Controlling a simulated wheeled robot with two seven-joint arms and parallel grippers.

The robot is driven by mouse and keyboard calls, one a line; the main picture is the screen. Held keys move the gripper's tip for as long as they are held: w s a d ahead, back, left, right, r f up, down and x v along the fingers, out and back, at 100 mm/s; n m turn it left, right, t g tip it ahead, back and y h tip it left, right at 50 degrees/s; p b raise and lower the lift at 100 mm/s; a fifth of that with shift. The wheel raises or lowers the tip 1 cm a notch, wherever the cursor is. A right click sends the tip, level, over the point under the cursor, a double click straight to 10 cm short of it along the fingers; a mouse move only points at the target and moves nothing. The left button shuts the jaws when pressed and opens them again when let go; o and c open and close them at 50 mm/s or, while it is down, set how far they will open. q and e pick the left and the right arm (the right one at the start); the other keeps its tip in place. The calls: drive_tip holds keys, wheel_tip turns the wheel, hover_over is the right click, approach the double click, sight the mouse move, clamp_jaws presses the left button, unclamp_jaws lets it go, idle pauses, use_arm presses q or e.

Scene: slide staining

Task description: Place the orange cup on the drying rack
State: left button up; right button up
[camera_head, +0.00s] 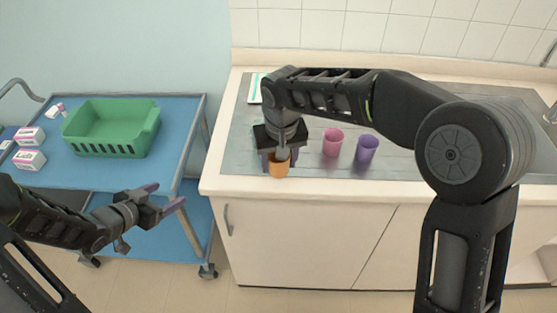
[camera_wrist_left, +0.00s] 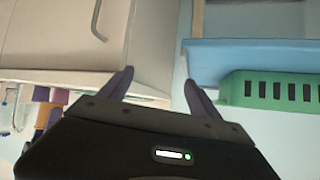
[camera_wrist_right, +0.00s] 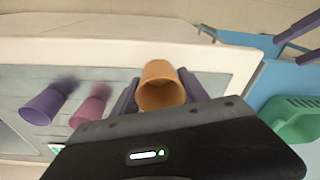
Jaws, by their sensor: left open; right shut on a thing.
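The orange cup (camera_head: 279,170) is near the front edge of the counter in the head view. My right gripper (camera_head: 277,160) is shut on the cup from above, with a finger on each side of it in the right wrist view (camera_wrist_right: 160,80). I cannot tell whether its base touches the counter. A green slotted basket (camera_head: 112,145), the only rack-like thing I see, stands empty on the blue trolley at the left. My left gripper (camera_head: 164,197) is open and empty in front of the trolley's right end; its spread fingers show in the left wrist view (camera_wrist_left: 158,83).
A pink cup (camera_head: 333,142) and a purple cup (camera_head: 367,149) stand on the metal counter top to the right of the orange cup. Small white boxes (camera_head: 30,160) lie left of the basket. A gap separates the trolley (camera_head: 185,120) from the counter (camera_head: 240,187).

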use_arm(q)
drive_tip(key=s+d+f+n+g, duration=0.2)
drive_tip(key=d+f+n, duration=0.1)
drive_tip(key=d+f, duration=0.4)
drive_tip(key=s+d+f+n+g, duration=0.2)
drive_tip(key=s+d+f+g, duration=0.2)
drive_tip(key=s+d+f, duration=0.3)
drive_tip(key=s+d+f+n+g, duration=0.2)
drive_tip(key=s+d+f+g, duration=0.2)
drive_tip(key=s, duration=0.9)
drive_tip(key=d+f, duration=0.3)
drive_tip(key=shift+s+d+n, duration=0.3)
drive_tip(key=shift+s+d, duration=0.05)
drive_tip(key=shift+s, duration=0.05)
